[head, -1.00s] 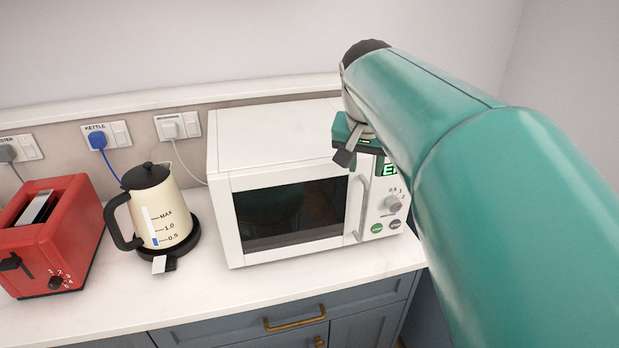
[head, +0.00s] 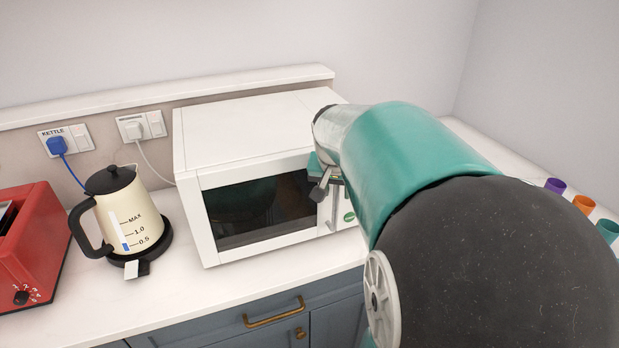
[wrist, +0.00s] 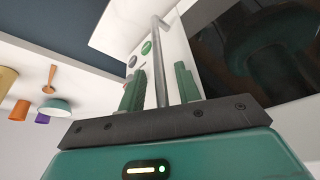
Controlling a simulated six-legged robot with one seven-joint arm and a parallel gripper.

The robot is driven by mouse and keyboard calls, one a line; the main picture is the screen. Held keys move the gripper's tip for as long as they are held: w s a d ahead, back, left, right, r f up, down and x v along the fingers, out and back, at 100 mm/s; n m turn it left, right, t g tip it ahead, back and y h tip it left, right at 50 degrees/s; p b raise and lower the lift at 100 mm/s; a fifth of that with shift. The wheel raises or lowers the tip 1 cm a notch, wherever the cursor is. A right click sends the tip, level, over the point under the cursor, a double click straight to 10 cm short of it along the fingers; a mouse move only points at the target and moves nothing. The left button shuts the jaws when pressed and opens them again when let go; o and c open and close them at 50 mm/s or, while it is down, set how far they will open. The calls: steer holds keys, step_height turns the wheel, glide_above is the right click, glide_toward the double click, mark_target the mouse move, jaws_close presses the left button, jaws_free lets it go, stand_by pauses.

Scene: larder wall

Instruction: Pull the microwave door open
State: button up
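The white microwave (head: 250,137) stands on the counter with its dark-windowed door (head: 258,212) shut. Its upright grey handle (head: 335,211) is on the door's right side, its upper part hidden by my gripper (head: 322,188). In the wrist view, the handle (wrist: 160,62) runs between the two green fingers of my gripper (wrist: 161,72). The fingers are apart, with a gap visible on each side of the bar, so my gripper is open around the handle and not clamped on it. My arm covers most of the control panel.
A cream kettle (head: 125,215) on its black base stands left of the microwave, with a red toaster (head: 28,245) further left. Drawers with a brass handle (head: 273,312) are below the counter. Coloured cups, one of them orange (head: 583,204), stand at the right.

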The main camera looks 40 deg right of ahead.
steer(key=shift+c, duration=0.2)
jaws_close()
